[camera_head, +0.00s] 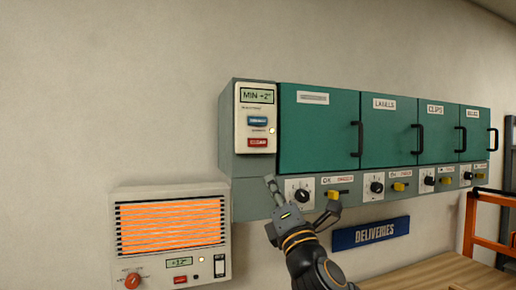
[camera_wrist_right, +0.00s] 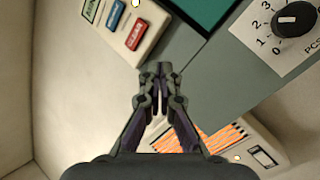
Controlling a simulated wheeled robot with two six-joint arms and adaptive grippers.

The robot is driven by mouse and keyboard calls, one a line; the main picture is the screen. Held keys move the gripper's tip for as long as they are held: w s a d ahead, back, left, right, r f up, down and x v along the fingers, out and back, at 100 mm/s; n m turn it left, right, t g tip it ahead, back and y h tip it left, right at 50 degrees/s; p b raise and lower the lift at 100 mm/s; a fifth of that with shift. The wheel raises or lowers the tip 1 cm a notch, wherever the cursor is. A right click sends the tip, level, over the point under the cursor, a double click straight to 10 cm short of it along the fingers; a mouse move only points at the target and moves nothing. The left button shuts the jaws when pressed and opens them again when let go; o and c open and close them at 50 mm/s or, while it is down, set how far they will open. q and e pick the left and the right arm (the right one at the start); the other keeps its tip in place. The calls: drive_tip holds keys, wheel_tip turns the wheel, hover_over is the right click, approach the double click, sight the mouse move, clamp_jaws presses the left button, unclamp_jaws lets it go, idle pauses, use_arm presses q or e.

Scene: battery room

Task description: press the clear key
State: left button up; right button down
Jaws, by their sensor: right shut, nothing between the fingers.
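The clear key is the red key (camera_head: 258,142) at the bottom of a pale control panel (camera_head: 243,122) on the left end of the teal cabinets. It also shows in the right wrist view (camera_wrist_right: 135,34) at the upper left. A blue key (camera_head: 257,121) sits above it. My right gripper (camera_head: 270,182) is below the panel, its fingertips apart from the red key. In the right wrist view the fingers (camera_wrist_right: 157,74) are together and empty. My left gripper is not in view.
A heater-like unit (camera_head: 122,215) with glowing orange bars is on the wall at lower left. Black dials (camera_head: 302,194) and yellow knobs (camera_head: 398,187) line the strip under the cabinets. A blue sign (camera_head: 371,233) hangs below, above a wooden surface (camera_head: 425,275).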

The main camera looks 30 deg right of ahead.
sight(264, 146)
drive_tip(key=s+a+r+n+t+y, duration=0.2)
drive_tip(key=s+r+n, duration=0.3)
drive_tip(key=r, duration=0.4)
drive_tip(key=shift+n+t, duration=0.3)
drive_tip(key=shift+t, duration=0.4)
drive_tip(key=shift+w+d+f+p, duration=0.1)
drive_tip(key=shift+w+d+p, duration=0.25)
drive_tip(key=shift+w+p, duration=1)
drive_tip(key=shift+w+d+r+p, duration=0.1)
drive_tip(key=shift+w+d+p, duration=0.2)
drive_tip(key=shift+w+p, duration=1)
drive_tip(key=shift+w+d+f+p, duration=0.1)
drive_tip(key=shift+w+d+p, duration=0.25)
drive_tip(key=shift+w+p, duration=0.95)
drive_tip(key=shift+w, duration=0.45)
drive_tip(key=shift+w+d, duration=0.1)
drive_tip(key=shift+w, duration=0.2)
